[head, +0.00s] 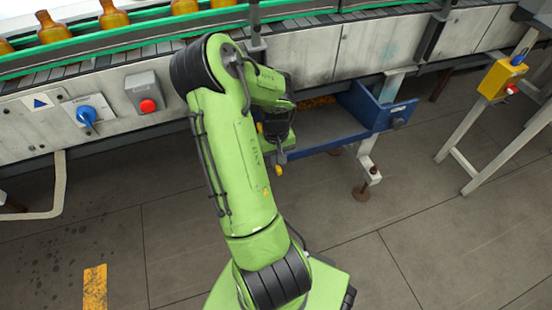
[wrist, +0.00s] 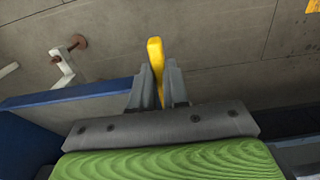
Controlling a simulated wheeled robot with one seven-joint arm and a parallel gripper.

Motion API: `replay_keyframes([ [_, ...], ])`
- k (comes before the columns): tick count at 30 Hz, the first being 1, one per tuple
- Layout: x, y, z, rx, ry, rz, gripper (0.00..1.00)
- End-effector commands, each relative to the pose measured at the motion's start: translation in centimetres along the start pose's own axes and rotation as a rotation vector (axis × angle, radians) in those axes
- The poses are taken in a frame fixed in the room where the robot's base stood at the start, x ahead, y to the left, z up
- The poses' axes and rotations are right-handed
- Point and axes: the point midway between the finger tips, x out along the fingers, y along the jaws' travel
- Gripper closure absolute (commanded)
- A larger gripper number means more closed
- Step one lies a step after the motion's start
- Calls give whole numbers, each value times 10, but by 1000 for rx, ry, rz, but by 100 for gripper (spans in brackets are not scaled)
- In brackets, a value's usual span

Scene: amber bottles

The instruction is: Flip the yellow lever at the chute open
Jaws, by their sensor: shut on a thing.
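The yellow lever (wrist: 155,55) stands between the two grey fingers of my gripper (wrist: 158,85) in the wrist view, its rounded end reaching past the fingertips. In the head view my gripper (head: 279,150) is low in front of the conveyor, and the lever's yellow tip (head: 279,170) shows just below it. My gripper is shut on the lever. The blue chute (head: 372,110) lies to the right of my gripper under the conveyor; its blue wall (wrist: 70,97) shows at the left in the wrist view. The lever's base is hidden by my gripper.
Amber bottles (head: 113,17) stand on the green-railed conveyor (head: 85,43) above. A red button box (head: 146,95) and a blue rotary switch (head: 86,115) are on its side panel. A yellow box (head: 502,78) on a stand is at right. The floor in front is clear.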

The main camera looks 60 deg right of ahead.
Motion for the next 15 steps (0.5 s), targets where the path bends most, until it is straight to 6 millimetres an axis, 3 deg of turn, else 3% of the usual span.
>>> replay_keyframes([
  [15, -55, 1, -17, -2, -317, 0, 100],
])
